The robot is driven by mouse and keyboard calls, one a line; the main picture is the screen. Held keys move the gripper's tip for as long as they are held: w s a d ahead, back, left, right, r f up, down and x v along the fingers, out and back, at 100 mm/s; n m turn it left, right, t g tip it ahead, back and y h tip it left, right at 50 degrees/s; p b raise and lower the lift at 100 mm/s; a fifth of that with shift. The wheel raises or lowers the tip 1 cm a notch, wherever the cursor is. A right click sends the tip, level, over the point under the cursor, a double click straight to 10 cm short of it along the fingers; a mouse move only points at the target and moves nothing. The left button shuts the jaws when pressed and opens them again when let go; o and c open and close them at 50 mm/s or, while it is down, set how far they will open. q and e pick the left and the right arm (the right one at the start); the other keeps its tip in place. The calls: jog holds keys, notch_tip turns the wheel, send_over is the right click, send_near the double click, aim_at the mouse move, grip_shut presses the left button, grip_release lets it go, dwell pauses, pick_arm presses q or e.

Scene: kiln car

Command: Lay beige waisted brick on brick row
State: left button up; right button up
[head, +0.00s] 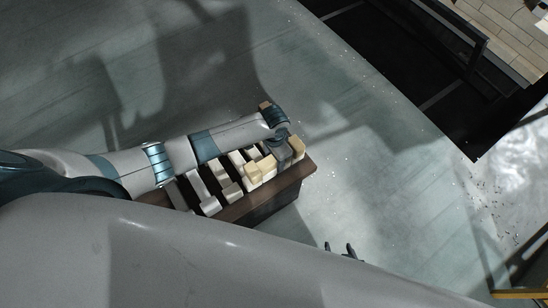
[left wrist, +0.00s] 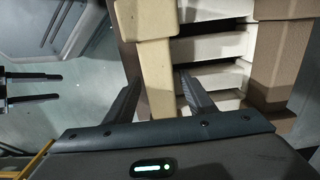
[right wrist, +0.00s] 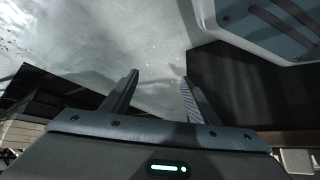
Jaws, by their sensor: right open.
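Several beige and cream bricks stand in a row in a dark brown rack (head: 239,207) in the head view. In the left wrist view a beige waisted brick (left wrist: 156,60) lies between the two fingers of my left gripper (left wrist: 160,88). Those fingers look spread, one on each side of its narrow part. In the head view my left gripper (head: 284,155) is over the right end of the rack, beside a beige brick (head: 297,147). My right gripper (head: 344,250) is open and empty over the floor; it also shows in the right wrist view (right wrist: 160,85).
A block of laid beige bricks (head: 510,38) shows at the upper right in the head view, behind a dark frame and black recess (head: 400,60). Open floor (head: 345,150) lies between.

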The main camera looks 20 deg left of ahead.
jog(key=shift+s, duration=0.15)
pick_arm(q)
jog(key=shift+r, duration=0.8)
notch_tip(320, 180, up, 4)
jog(key=shift+f, duration=0.1)
notch_tip(320, 180, up, 7)
jog(key=shift+p, duration=0.35)
pick_arm(e)
jog(key=shift+s+f, duration=0.2)
jog(key=shift+s, duration=0.55)
